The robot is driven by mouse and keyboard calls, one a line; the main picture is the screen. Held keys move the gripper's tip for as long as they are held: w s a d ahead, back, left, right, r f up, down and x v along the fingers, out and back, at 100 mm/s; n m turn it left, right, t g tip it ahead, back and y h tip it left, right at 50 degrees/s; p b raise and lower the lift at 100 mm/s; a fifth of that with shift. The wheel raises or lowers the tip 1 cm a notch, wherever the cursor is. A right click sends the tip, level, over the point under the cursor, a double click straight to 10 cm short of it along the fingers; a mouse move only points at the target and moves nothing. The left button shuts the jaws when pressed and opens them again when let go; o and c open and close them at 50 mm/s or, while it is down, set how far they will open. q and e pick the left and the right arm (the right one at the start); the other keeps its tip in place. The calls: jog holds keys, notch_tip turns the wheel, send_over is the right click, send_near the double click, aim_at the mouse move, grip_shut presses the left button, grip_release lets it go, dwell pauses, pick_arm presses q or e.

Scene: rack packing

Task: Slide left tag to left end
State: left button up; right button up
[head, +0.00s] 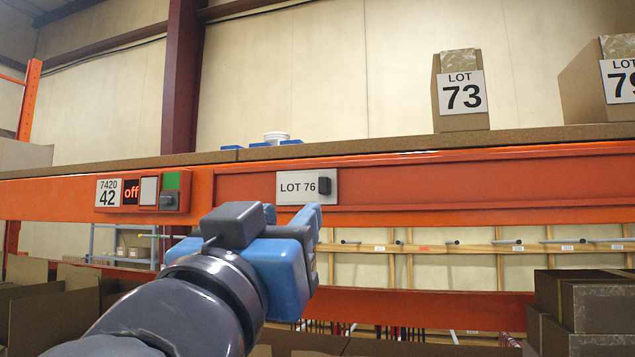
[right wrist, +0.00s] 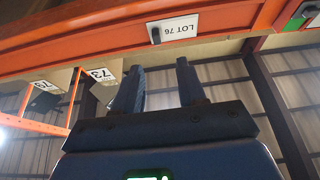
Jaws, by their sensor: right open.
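The white LOT 76 tag (head: 291,187) with a dark knob (head: 324,186) sits in the recessed channel of the orange shelf beam (head: 450,186). It is a short way right of the channel's left end. The tag also shows upside down in the right wrist view (right wrist: 178,28), beyond the fingers. My right gripper (head: 308,222) is just below the tag and knob in the head view. Its jaws are open (right wrist: 160,72), with nothing between them, and they look apart from the knob. My left gripper is out of view.
A panel marked 7420 42 (head: 143,191) with an "off" display and a dark knob is left of the channel. Boxes labelled LOT 73 (head: 460,90) and another lot (head: 598,85) stand on the shelf above. Stacked cartons (head: 590,305) are at lower right.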

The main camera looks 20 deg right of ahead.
aim_at(323, 185)
jog(key=p+x, duration=0.5)
jog(key=x, duration=0.4)
jog(key=shift+s+d+r, duration=0.1)
jog(key=shift+s+d, duration=0.05)
jog(key=shift+d, duration=0.1)
jog(key=shift+p+x, duration=0.4)
jog(key=shift+x, duration=0.55)
grip_shut()
